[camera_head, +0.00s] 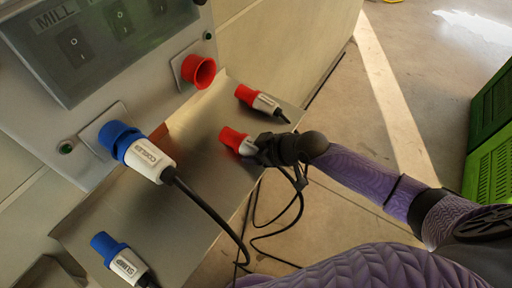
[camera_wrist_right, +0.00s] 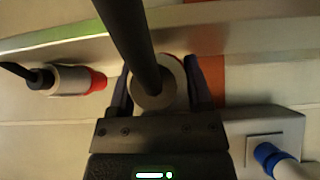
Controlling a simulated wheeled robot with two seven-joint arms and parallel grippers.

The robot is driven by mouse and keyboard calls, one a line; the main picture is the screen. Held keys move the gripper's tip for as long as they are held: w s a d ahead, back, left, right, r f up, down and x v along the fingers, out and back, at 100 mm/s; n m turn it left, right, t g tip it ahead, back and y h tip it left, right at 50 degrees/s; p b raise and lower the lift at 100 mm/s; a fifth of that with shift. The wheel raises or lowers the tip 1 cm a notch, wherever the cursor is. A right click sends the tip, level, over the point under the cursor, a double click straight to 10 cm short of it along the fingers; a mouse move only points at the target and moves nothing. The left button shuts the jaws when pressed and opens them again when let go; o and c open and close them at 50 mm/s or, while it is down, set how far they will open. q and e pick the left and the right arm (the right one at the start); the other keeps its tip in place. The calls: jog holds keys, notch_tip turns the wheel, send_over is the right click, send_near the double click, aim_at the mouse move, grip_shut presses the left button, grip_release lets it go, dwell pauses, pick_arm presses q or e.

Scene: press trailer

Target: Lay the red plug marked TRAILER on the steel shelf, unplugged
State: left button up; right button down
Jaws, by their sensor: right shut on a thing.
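My right gripper (camera_head: 263,149) is shut on a white-bodied plug with a red front (camera_head: 235,141), over the steel shelf (camera_head: 178,205). I cannot read its marking, nor tell whether it touches the shelf. In the right wrist view the gripper's fingers (camera_wrist_right: 165,85) stand either side of the plug's round back end (camera_wrist_right: 152,92), its black cable crossing the view. A second red plug (camera_head: 258,100) lies on the shelf farther back, its label too small to read; it also shows in the right wrist view (camera_wrist_right: 75,80). The red socket (camera_head: 198,71) on the panel is empty. My left gripper is out of view.
A blue plug (camera_head: 150,160) sits in the panel's blue socket (camera_head: 117,138), its cable hanging across the shelf. Another blue plug (camera_head: 120,260) lies at the shelf's near left. Switches (camera_head: 75,45) are above. Black cables loop beyond the shelf's right edge. Green crates (camera_head: 490,140) stand far right.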

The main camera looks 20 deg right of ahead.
grip_release()
jog(key=p+v, duration=0.3)
jog(key=v, duration=0.7)
jog(key=d+f+m+h+b, duration=0.25)
jog(key=d+f, duration=0.25)
jog(key=f, duration=0.6)
jog(key=s+d+f+m+g+h+b, duration=0.1)
jog(key=s+f+h, duration=0.1)
jog(key=s+f, duration=0.45)
jog(key=s+d+f+m+g+h+b, duration=0.1)
jog(key=s+d+f, duration=0.15)
jog(key=f, duration=0.65)
jog(key=s+a+f+g+b, duration=0.1)
jog(key=s+a+f, duration=0.3)
jog(key=s, duration=0.7)
jog(key=s+a+f+g+b, duration=0.1)
jog(key=s+a+f+g, duration=0.2)
jog(key=s+f, duration=0.3)
jog(key=s, duration=0.5)
jog(key=shift+a+f+g, duration=0.3)
jog(key=shift+a+g, duration=0.05)
jog(key=shift+g, duration=0.05)
